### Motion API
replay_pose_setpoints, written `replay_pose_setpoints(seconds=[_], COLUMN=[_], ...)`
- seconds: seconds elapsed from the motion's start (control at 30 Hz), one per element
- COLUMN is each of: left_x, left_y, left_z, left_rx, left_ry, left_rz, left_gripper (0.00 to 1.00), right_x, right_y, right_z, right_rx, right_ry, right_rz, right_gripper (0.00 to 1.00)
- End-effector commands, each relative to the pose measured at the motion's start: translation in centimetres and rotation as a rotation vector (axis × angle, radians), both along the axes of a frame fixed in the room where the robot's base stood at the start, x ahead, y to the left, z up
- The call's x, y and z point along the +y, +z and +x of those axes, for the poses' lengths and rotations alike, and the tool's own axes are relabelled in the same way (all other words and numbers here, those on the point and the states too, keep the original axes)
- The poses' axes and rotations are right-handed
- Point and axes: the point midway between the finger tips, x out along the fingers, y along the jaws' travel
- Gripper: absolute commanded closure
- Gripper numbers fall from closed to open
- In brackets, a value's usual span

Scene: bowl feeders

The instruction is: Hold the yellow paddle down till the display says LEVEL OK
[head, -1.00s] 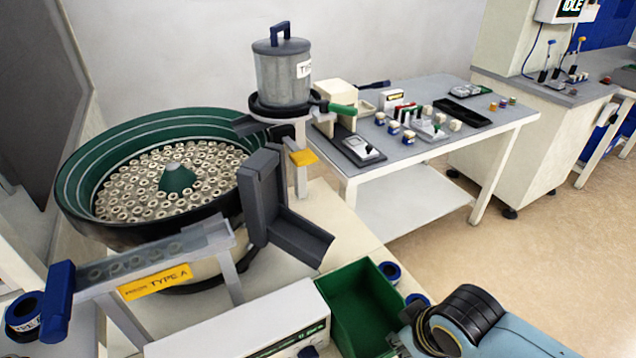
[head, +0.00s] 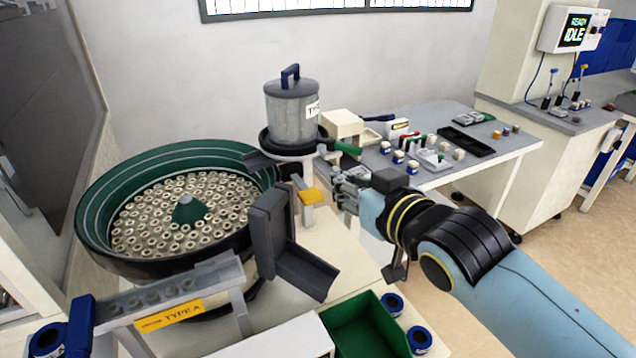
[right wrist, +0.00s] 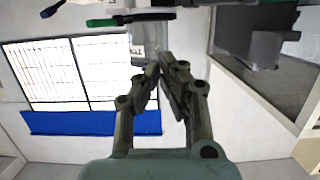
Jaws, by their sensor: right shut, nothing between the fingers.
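The yellow paddle (head: 312,196) sticks out from a post below the hopper (head: 292,112), beside the bowl feeder (head: 178,210). My right gripper (head: 340,184) is just to the right of the paddle in the head view, with its fingers pointing left toward it. A small gap shows between them. The right gripper is shut and empty, and its closed fingers show in the right wrist view (right wrist: 160,66). I cannot make out the paddle in the right wrist view. My left gripper is not in view.
A grey chute (head: 300,268) stands below the paddle, with a green bin (head: 362,330) in front. A green-handled lever (head: 348,147) juts out above my right gripper. Behind is a table (head: 500,157) with small parts and a black tray (head: 465,140).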

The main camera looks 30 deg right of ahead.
Motion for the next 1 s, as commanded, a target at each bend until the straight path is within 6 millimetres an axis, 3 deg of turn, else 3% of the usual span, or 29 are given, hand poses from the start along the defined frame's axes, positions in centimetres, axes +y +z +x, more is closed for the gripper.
replay_pose_setpoints(seconds=[0.17,0.6,0.8,1.0], left_x=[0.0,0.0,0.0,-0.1], left_y=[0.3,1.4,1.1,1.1], left_z=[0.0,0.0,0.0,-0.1], left_rx=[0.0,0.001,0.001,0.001], left_ry=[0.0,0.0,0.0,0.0], left_rz=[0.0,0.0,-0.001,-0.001], left_gripper=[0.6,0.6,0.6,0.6], right_x=[-0.1,-0.6,-0.6,-0.5], right_y=[-0.2,-2.3,-5.6,-6.4], right_z=[1.4,10.1,9.7,9.6], right_rx=[-0.001,0.0,0.003,0.002], right_ry=[0.0,0.0,0.0,0.001], right_rz=[0.0,0.0,-0.001,-0.001], right_gripper=[1.0,1.0,1.0,1.0])
